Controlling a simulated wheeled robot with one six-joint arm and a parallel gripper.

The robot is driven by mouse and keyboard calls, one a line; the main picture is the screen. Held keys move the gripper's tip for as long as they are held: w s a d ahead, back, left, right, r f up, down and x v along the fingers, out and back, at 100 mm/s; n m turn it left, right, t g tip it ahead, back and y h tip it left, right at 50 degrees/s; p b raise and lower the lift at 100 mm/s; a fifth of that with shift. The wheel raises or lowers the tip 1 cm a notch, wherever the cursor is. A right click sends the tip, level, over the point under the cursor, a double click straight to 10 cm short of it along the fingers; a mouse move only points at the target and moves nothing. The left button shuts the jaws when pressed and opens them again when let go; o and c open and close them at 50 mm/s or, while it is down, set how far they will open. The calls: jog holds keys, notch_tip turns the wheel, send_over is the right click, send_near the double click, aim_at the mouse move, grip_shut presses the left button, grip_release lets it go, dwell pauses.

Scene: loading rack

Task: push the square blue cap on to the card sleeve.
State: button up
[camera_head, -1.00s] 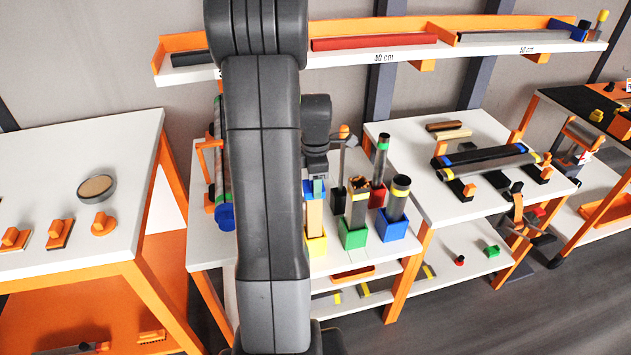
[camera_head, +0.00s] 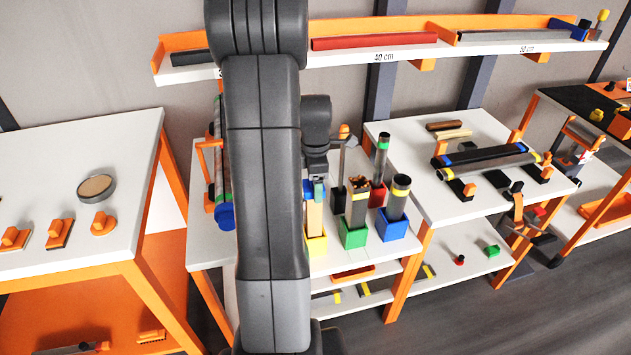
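The card sleeve (camera_head: 314,217) is a tan square tube standing upright in a yellow holder (camera_head: 317,245), just right of my arm. The square blue cap (camera_head: 309,187) is at its top end; I cannot tell whether it is fully seated. My gripper (camera_head: 318,186) points down from above and reaches the cap. A small teal piece shows in front of the cap between or at the fingertips. The fingers are small and dark here, so whether they are shut on the cap is not clear. My arm hides the area to the left.
Right of the sleeve stand tubes in a green holder (camera_head: 353,236), a red holder (camera_head: 378,196) and a blue holder (camera_head: 393,229). A dark post (camera_head: 338,200) stands close behind the sleeve. A shelf (camera_head: 400,51) runs above. The left table (camera_head: 50,190) has free room.

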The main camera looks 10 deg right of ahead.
notch_tip(320, 180, up, 14)
dwell(0.6)
notch_tip(320, 180, down, 14)
jog(key=shift+r, duration=0.1)
dwell(0.7)
jog(key=shift+r, duration=0.1)
